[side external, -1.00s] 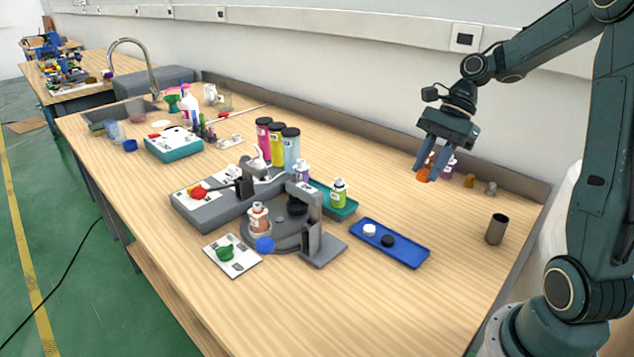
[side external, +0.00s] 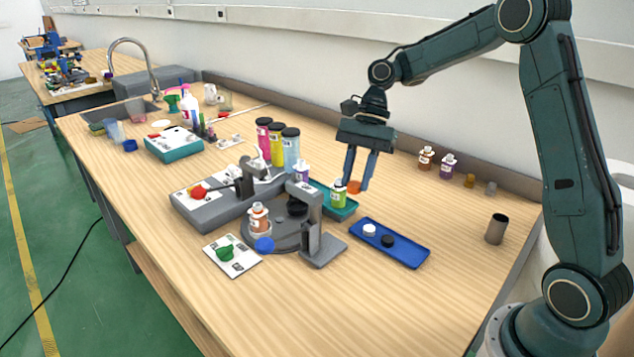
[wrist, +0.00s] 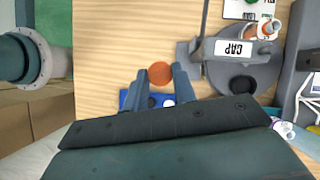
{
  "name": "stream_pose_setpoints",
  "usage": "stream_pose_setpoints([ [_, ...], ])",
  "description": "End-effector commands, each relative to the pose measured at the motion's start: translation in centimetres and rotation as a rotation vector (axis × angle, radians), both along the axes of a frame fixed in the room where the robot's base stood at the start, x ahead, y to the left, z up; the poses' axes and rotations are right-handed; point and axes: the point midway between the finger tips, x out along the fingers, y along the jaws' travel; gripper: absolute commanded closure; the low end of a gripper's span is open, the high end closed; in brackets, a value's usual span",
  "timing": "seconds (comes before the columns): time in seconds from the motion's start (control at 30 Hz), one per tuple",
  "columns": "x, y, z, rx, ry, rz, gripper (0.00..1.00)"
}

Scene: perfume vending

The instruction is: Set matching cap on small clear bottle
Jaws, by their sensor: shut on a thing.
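My gripper (side external: 357,184) is shut on an orange cap (side external: 353,187) and holds it above the table, behind the blue tray. In the wrist view the round orange cap (wrist: 160,70) sits between my two fingertips. A small bottle with orange contents and a white top (side external: 258,217) stands upright on the grey round turntable (side external: 285,236), to the left of my gripper and apart from it. That bottle shows near the upper right of the wrist view (wrist: 265,29). I cannot tell whether its contents or its glass are coloured.
A grey capping stand (side external: 317,225) rises beside the turntable. A green bottle (side external: 338,197) stands in a teal tray close to my gripper. The blue tray (side external: 405,251) holds a white and a black cap. Orange and purple bottles (side external: 447,168) stand at the back right.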

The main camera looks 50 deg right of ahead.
Motion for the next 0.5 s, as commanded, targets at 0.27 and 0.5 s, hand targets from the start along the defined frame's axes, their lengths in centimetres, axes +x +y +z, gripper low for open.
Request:
stream_pose_setpoints([
  [0.27,3.4,6.1,-1.0,0.000,0.000,0.181,0.94],
  [0.5,6.1,9.1,-1.5,0.000,-0.002,0.206,0.94],
])
